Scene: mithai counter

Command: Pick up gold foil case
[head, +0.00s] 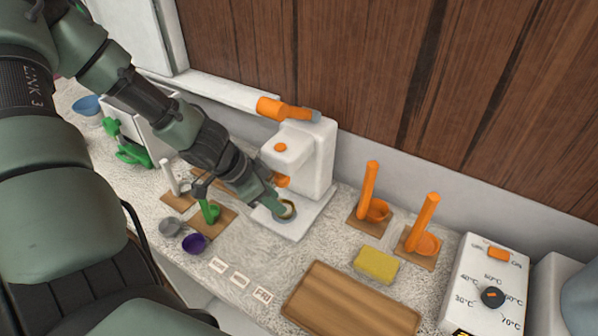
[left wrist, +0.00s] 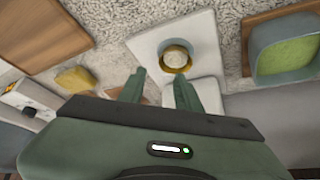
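The gold foil case (left wrist: 176,69) sits on the white base plate (left wrist: 206,42) of the press, with a pale round content and a grey rim at its top. In the head view the gold foil case (head: 287,214) is partly hidden by my left gripper (head: 279,207). My left gripper (left wrist: 160,88) is open, its two green fingers apart with nothing between their tips. The case lies just beyond the fingertips in the left wrist view. My right gripper is not in view.
The white press (head: 318,160) with an orange lever rises right behind the case. Orange scoops (head: 375,211), a yellow sponge (head: 376,264), a wooden board (head: 350,304) and a control box (head: 486,285) stand to the right. Purple (head: 195,244) and grey bowls (head: 171,227) stand left.

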